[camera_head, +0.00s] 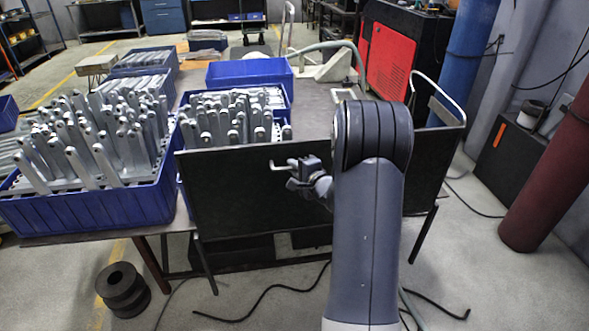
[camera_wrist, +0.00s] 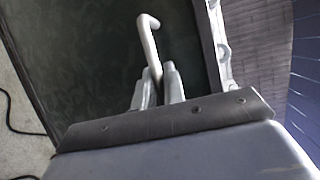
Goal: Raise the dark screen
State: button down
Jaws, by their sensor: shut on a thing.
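The dark screen (camera_head: 235,190) is a flat black panel, standing upright in front of the work table and its blue bins. A pale hooked handle (camera_head: 282,165) sticks out on its front face, near the upper middle. My gripper (camera_head: 300,178) is at this handle, and my arm hides part of the panel to the right. In the wrist view, the handle (camera_wrist: 149,40) rises from between the two fingers of my gripper (camera_wrist: 159,88), which are shut on it. The dark screen (camera_wrist: 95,55) fills the background there. Its lower edge shows below the table level in the head view.
Blue bins full of galvanized brackets (camera_head: 100,140) stand on the table behind and left of the screen. An empty blue bin (camera_head: 250,72) is farther back. Black cables (camera_head: 265,292) and a dark spool (camera_head: 122,290) lie on the floor. A red pipe (camera_head: 550,175) stands at right.

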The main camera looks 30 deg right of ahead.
jog(key=shift+w+r, duration=0.1)
jog(key=shift+r, duration=0.4)
jog(key=c, duration=1.5)
grip_release()
jog(key=v, duration=1.1)
jog(key=shift+b, duration=0.3)
jog(key=shift+w+f, duration=0.1)
jog(key=p+x, duration=0.1)
jog(key=x, duration=0.9)
jog(key=shift+w+a+f, duration=0.1)
jog(key=shift+w, duration=0.3)
jog(key=shift+s+f+b, duration=0.1)
jog(key=shift+f+b, duration=0.5)
